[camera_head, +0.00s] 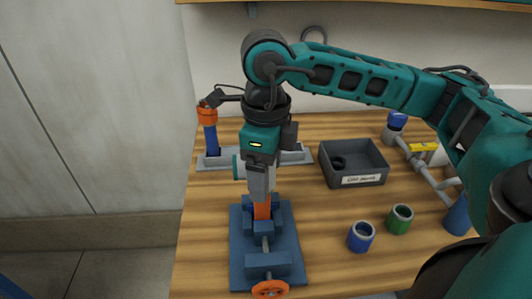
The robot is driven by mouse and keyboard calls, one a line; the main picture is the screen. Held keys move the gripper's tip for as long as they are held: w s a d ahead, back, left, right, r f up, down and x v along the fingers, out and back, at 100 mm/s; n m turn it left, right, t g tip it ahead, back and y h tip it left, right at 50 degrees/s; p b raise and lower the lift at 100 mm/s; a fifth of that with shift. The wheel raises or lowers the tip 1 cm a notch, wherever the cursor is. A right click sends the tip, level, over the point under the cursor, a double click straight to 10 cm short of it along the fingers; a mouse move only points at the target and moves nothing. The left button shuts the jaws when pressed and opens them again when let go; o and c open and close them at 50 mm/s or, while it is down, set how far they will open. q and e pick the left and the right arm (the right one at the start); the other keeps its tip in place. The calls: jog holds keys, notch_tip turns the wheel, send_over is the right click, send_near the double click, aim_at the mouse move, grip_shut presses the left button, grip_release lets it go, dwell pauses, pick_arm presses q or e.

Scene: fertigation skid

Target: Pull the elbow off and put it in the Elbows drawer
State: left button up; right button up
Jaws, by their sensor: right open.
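My right arm reaches in from the upper right, and its right gripper (262,196) points straight down over a blue vise (240,262). The jaws are open, and their tips are at the upright orange piece (262,212) in the vise; whether they touch it, I cannot tell. I cannot make out for certain which part is the elbow; my gripper and the vise blocks hide much there. A blue post with an orange top (207,115) stands at the back left. No drawer marked Elbows is in view. My left gripper is not in view.
A dark grey bin (355,181) with a white label holds a dark ring. A grey pipe assembly (425,172) lies at right. A grey tray (212,162) is behind my gripper.

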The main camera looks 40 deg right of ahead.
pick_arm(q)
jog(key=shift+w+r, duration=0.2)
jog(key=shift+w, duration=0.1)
pick_arm(e)
jog(key=shift+f, duration=0.2)
jog(key=c, duration=1)
jog(key=o, duration=0.4)
jog(key=shift+c, duration=0.2)
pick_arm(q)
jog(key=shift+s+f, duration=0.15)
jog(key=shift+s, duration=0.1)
pick_arm(e)
jog(key=c, duration=0.8)
jog(key=shift+o, duration=0.2)
jog(key=shift+r, duration=0.15)
jog(key=shift+r+p, duration=0.75)
jog(key=shift+r, duration=1.25)
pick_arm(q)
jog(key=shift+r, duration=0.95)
pick_arm(e)
jog(key=shift+r, duration=0.95)
